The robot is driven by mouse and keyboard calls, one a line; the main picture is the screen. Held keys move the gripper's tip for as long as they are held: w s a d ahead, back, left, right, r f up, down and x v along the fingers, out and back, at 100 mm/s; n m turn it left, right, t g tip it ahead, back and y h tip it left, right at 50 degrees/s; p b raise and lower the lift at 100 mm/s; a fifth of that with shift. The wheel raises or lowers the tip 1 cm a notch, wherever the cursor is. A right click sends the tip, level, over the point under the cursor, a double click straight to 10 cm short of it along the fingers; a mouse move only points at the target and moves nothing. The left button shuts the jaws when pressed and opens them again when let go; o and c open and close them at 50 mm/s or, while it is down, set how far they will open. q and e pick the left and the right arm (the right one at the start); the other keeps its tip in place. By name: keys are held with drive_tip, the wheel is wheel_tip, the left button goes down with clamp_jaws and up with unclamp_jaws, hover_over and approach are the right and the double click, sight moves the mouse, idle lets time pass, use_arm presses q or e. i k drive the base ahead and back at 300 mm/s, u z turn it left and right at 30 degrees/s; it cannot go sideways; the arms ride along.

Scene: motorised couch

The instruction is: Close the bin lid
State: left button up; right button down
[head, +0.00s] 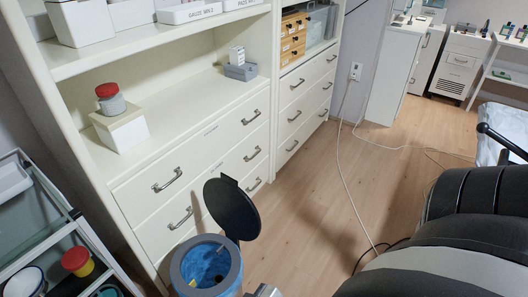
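The bin (177,270) stands on the floor at the bottom of the head view, cut off by the lower edge. It has a grey rim and a blue inside, with something small and yellowish in it. Its round black lid (232,207) is open, standing up and tilted at the back right of the rim. A small light-grey part (264,291) shows at the bottom edge, right of the bin; I cannot tell what it is. Neither of my grippers can be made out in this view.
A white drawer cabinet (205,155) stands close behind the bin and lid. A glass-shelved trolley (62,238) is at the left. A black padded couch (450,235) fills the lower right, with a cable (346,185) on the floor. Wooden floor (310,205) lies free between.

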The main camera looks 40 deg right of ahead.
sight(229, 206)
drive_tip(key=z, duration=1.25)
drive_tip(key=i, duration=0.8)
drive_tip(key=u, duration=1)
